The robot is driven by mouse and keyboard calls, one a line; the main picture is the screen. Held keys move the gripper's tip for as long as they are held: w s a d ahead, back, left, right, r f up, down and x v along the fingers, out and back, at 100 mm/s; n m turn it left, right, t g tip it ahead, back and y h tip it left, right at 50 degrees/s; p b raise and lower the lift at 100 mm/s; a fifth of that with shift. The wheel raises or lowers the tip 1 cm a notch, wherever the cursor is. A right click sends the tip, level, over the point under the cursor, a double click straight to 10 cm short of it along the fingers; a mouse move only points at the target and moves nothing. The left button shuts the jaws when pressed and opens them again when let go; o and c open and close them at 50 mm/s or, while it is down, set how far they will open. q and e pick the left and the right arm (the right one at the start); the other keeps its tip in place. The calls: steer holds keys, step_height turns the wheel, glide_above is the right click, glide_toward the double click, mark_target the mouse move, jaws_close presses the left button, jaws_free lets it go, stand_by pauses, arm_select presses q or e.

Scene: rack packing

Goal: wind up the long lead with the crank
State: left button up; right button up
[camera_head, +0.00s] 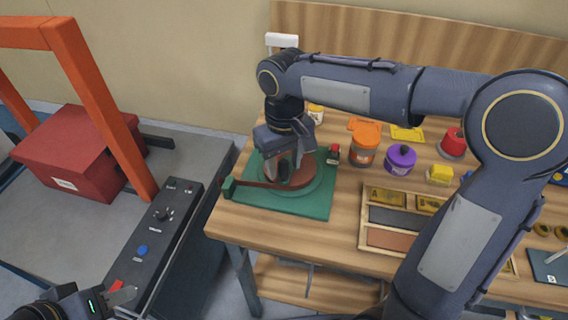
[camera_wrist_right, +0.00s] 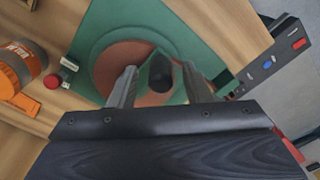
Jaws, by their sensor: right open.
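The winder is a green square base (camera_head: 315,203) with a round reddish-brown disc (camera_head: 302,182) on it, at the left end of the wooden table. A dark upright crank knob (camera_wrist_right: 161,72) shows over the disc in the right wrist view. My right gripper (camera_wrist_right: 160,90) is open, with one finger on either side of the knob; I cannot tell if they touch it. In the head view my right gripper (camera_head: 290,172) is low over the disc and hides part of it. A reddish-brown strip (camera_head: 258,185) runs left from the disc to a green block (camera_head: 228,187). My left gripper (camera_head: 124,296) is at the lower left, away from the winder.
A small red-topped item (camera_head: 333,152), an orange jar (camera_head: 364,146) and a purple pot (camera_head: 400,160) stand right of the base. A wooden tray (camera_head: 364,218) is nearer. A control panel (camera_head: 150,240) and red box (camera_head: 78,150) are left, across a gap.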

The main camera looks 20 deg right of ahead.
steer(key=shift+f, duration=0.4)
jaws_close()
steer(key=shift+a, duration=0.15)
